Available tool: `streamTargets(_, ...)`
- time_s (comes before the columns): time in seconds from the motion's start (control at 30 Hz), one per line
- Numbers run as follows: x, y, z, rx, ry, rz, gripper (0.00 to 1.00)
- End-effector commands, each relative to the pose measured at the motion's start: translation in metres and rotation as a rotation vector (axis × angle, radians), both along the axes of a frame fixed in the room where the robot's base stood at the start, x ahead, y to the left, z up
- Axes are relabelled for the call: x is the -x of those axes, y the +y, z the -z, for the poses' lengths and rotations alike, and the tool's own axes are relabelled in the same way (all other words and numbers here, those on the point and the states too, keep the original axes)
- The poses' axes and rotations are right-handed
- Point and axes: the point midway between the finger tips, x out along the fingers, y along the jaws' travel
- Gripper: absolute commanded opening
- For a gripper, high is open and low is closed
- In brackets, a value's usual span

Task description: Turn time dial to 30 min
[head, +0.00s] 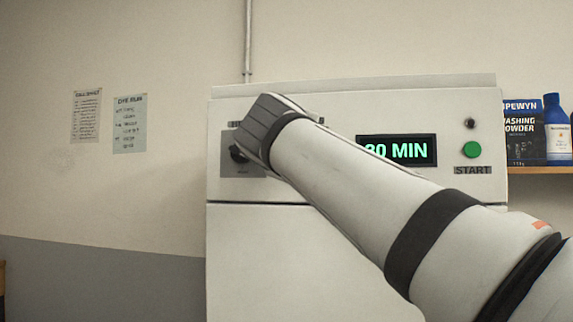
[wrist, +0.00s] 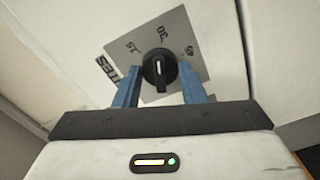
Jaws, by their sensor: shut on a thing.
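The time dial (wrist: 159,70) is a round black knob with a white pointer line, on a grey plate (wrist: 203,38). In the wrist view its pointer line faces the 30 mark at the top of the plate. A 45 mark lies to the right and another number to the left. My gripper (wrist: 160,87) is shut on the dial, one blue finger on each side. In the head view the dial (head: 238,154) is partly hidden by my gripper. The display (head: 398,151) shows green text reading 30 MIN, its first digit partly covered by my arm.
The white machine (head: 240,250) fills the middle of the head view. A green START button (head: 472,150) sits right of the display, with a small dark knob (head: 470,123) above. A washing powder box (head: 524,132) and blue bottle (head: 556,128) stand on a shelf at right.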

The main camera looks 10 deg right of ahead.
Motion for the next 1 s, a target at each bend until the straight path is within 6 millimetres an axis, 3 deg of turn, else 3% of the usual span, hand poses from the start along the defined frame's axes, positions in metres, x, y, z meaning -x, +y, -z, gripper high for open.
streamTargets(0.33, -0.0005, 0.0002, 0.0019, -0.126, -0.045, 0.000, 0.14)
streamTargets(0.87, -0.0005, 0.0002, 0.0009, -0.146, -0.051, 0.000, 0.14)
streamTargets(0.9, -0.0005, 0.0001, 0.0010, -0.146, -0.051, 0.001, 0.39)
streamTargets(1.0, -0.0005, 0.0001, 0.0009, -0.146, -0.052, 0.000, 0.47)
